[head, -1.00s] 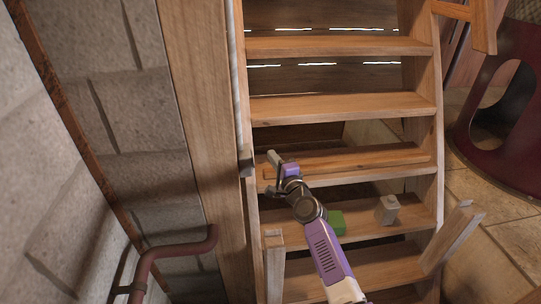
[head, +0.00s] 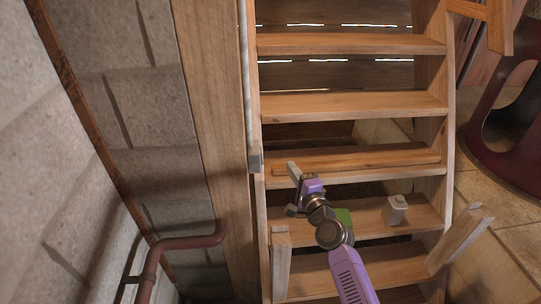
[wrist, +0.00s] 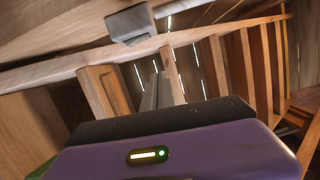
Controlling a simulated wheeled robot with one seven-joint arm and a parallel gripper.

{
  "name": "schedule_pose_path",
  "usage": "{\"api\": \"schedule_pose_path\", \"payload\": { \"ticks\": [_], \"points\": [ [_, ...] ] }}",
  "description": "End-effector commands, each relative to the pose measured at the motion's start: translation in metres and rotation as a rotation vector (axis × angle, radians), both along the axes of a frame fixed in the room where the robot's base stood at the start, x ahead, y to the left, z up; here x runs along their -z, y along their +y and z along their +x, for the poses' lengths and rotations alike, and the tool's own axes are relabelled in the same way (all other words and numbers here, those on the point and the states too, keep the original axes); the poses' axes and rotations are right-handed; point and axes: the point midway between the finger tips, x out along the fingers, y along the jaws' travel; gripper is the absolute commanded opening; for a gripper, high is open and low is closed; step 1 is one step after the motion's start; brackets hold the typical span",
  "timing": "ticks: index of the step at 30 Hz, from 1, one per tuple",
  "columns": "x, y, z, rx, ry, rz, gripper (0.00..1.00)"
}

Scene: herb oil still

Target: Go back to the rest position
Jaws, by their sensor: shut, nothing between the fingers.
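My gripper (head: 292,169) is in front of the wooden staircase (head: 352,107), near the left side of its middle steps. Its fingers are shut with nothing held. In the wrist view the grey fingers (wrist: 157,90) point up past my purple wrist housing towards the timber. My purple arm reaches in from the bottom of the head view.
A metal pipe (head: 247,90) runs down the left post. A red-brown pipe (head: 190,242) bends along the block wall. A dark red stand (head: 510,130) is right.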

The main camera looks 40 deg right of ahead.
Motion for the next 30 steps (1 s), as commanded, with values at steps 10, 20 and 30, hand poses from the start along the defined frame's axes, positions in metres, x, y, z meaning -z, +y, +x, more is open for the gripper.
{"api": "schedule_pose_path", "payload": {
  "ticks": [10,20,30],
  "points": [
    [-0.001,-0.002,0.0,0.007,0.01,-0.041,0.0],
    [-0.034,0.023,-0.054,0.088,0.121,-0.588,0.0],
    [-0.018,0.11,-0.16,0.034,0.29,-1.068,0.0]
  ]
}}
